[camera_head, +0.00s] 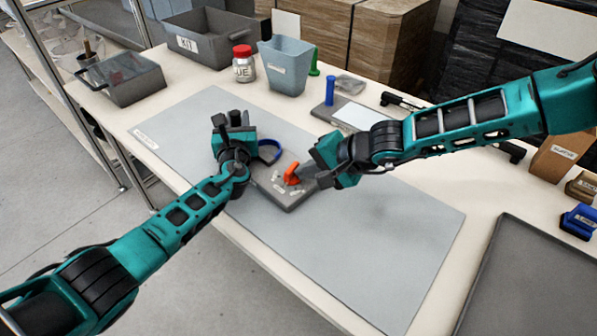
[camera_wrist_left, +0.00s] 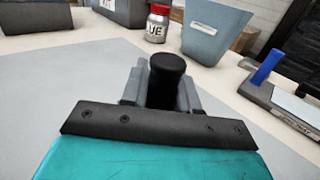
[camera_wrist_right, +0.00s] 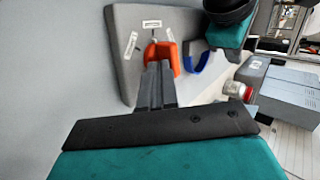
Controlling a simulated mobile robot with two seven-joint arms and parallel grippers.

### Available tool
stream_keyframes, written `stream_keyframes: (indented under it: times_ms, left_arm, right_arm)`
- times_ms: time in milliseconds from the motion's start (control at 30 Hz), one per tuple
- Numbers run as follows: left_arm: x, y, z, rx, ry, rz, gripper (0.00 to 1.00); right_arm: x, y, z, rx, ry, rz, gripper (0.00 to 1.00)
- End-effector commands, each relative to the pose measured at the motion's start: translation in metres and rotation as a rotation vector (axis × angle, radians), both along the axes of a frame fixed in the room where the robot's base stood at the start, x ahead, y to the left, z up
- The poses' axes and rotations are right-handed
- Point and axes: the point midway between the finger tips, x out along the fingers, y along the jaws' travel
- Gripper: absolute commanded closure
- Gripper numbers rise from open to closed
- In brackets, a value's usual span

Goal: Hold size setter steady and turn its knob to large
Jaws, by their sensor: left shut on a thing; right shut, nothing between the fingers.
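The size setter (camera_head: 281,197) is a grey plate lying on the mat, with an orange knob (camera_head: 292,174), white labels and a blue arc (camera_head: 269,152). The right wrist view shows its plate (camera_wrist_right: 122,75), orange knob (camera_wrist_right: 166,50) and blue arc (camera_wrist_right: 197,58). My left gripper (camera_head: 234,122) is shut on a black upright handle (camera_wrist_left: 167,80) at the setter's far-left side. My right gripper (camera_wrist_right: 156,72) is shut and empty, its fingertips right beside the knob; I cannot tell whether they touch. Which label the knob points to is unclear.
A dark tray (camera_head: 540,285) lies at the right. The mat's front right is clear.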

Motion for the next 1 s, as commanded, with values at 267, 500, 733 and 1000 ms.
stream_keyframes:
  times_ms: [267, 500, 733, 1000]
  left_arm:
    - [-0.001, -0.003, 0.000, -0.002, 0.000, -0.005, 1.00]
    - [0.000, -0.001, 0.000, -0.001, 0.000, -0.002, 1.00]
    - [0.000, -0.001, 0.000, 0.000, 0.000, -0.001, 1.00]
    - [0.000, -0.001, 0.000, 0.000, -0.001, -0.002, 1.00]
  right_arm:
    - [0.011, -0.012, 0.005, -0.013, -0.017, 0.042, 1.00]
    - [0.016, -0.014, 0.005, -0.012, -0.017, 0.041, 1.00]
    - [0.024, -0.016, 0.005, -0.012, -0.018, 0.041, 1.00]
    - [0.033, -0.015, 0.004, -0.011, -0.016, 0.040, 1.00]
